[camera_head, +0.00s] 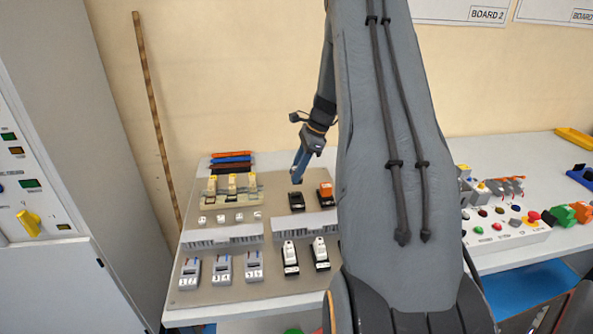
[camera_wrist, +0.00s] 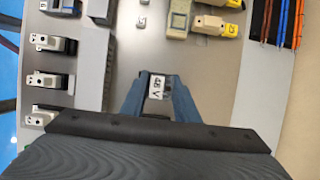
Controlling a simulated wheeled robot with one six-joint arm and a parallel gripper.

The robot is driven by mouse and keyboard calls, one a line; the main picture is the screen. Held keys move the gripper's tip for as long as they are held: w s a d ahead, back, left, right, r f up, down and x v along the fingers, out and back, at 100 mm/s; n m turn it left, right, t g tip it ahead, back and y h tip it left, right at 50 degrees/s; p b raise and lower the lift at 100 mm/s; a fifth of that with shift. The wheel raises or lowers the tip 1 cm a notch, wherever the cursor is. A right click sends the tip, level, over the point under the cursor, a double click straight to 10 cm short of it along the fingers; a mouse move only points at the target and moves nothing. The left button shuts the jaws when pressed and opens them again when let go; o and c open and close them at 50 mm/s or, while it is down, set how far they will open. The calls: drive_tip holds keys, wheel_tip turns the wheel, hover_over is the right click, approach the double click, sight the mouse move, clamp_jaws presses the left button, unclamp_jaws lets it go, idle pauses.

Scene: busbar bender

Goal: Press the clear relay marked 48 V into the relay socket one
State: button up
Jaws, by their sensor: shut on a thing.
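My gripper (camera_head: 298,176) is shut on the relay marked 48 V (camera_wrist: 157,83), whose white label shows between the blue fingers in the wrist view. In the head view the relay cannot be made out at the fingertips. The fingers point down over the panel, just above a black socket (camera_head: 296,201) that looks empty. The gap between fingertips and socket is hard to judge. An orange relay (camera_head: 326,189) sits in the black socket to its right. I cannot read which socket is number one.
Cream modules with yellow tops (camera_head: 232,184) stand left of the sockets on the panel (camera_head: 238,293). Grey slotted ducts (camera_head: 222,235) and a front row of numbered devices (camera_head: 222,269) lie nearer. Coloured bars (camera_head: 231,161) lie behind. A button box (camera_head: 505,235) is at right.

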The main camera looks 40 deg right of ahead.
drive_tip(key=shift+f+b, duration=1.3)
drive_tip(key=shift+f, duration=1.6)
drive_tip(key=shift+f, duration=1.25)
drive_tip(key=o, duration=1.2)
drive_tip(key=shift+b+v, duration=1.3)
drive_tip(key=shift+v, duration=2.6)
drive_tip(key=shift+a, duration=0.1)
drive_tip(key=shift+s, duration=0.1)
